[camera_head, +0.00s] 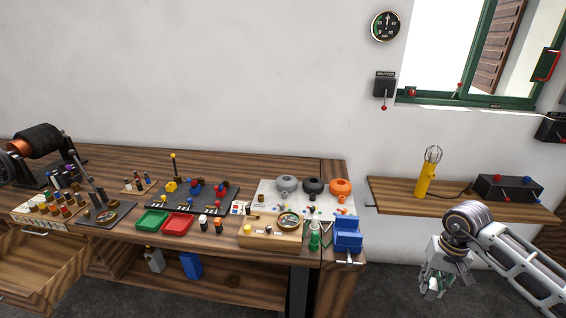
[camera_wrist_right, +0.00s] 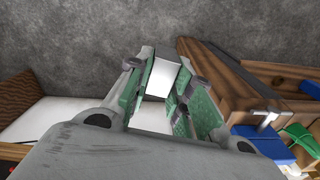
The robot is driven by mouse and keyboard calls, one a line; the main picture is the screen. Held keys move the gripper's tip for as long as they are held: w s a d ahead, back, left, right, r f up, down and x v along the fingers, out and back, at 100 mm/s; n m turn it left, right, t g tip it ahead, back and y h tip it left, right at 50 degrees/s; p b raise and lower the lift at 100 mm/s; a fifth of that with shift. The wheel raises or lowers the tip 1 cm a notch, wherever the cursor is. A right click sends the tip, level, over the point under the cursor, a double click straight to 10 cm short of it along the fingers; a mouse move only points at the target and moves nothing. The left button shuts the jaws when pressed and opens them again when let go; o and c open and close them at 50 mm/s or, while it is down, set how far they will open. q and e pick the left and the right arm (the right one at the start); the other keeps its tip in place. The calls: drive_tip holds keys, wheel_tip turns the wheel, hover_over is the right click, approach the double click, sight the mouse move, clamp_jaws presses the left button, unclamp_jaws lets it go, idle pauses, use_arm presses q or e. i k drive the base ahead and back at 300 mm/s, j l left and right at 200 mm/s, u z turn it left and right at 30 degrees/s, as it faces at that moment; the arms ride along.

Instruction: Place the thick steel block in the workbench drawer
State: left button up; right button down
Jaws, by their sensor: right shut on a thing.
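My right gripper (camera_head: 437,283) hangs over the floor to the right of the workbench (camera_head: 200,155), below the wall shelf. In the right wrist view, its green-padded fingers (camera_wrist_right: 162,95) are shut on a pale, bright block (camera_wrist_right: 162,76), which I take for the thick steel block. In the head view the fingers largely hide it. The workbench drawer (camera_head: 45,262) is at the far lower left and appears pulled open, with bare wood showing inside. My left gripper is not in view.
The bench top holds red (camera_head: 178,224) and green trays (camera_head: 152,222), small parts and a blue vise (camera_head: 348,234) at its right end. A wooden shelf (camera_head: 400,197) carries a yellow lamp (camera_head: 427,178) and a black box (camera_head: 508,188). Grey floor lies between bench and gripper.

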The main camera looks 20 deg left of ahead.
sight(42, 269)
drive_tip(key=j+z, duration=0.15)
drive_tip(key=z, duration=0.25)
drive_tip(key=k+j+z, duration=0.1)
drive_tip(key=z, duration=0.35)
drive_tip(key=k+j+z, duration=0.1)
drive_tip(key=z, duration=0.3)
drive_tip(key=k+z, duration=0.6)
drive_tip(key=k+j+z, duration=0.1)
drive_tip(key=k+z, duration=0.25)
drive_tip(key=k, duration=0.2)
drive_tip(key=k+l+z, duration=0.1)
drive_tip(key=k+z, duration=0.2)
drive_tip(key=k, duration=0.3)
drive_tip(key=k+z, duration=0.1)
drive_tip(key=k, duration=0.45)
drive_tip(key=k+u, duration=0.25)
drive_tip(key=j+u, duration=0.1)
drive_tip(key=u, duration=0.15)
drive_tip(key=k+j+u, duration=0.1)
drive_tip(key=u, duration=0.55)
drive_tip(key=k+j, duration=0.05)
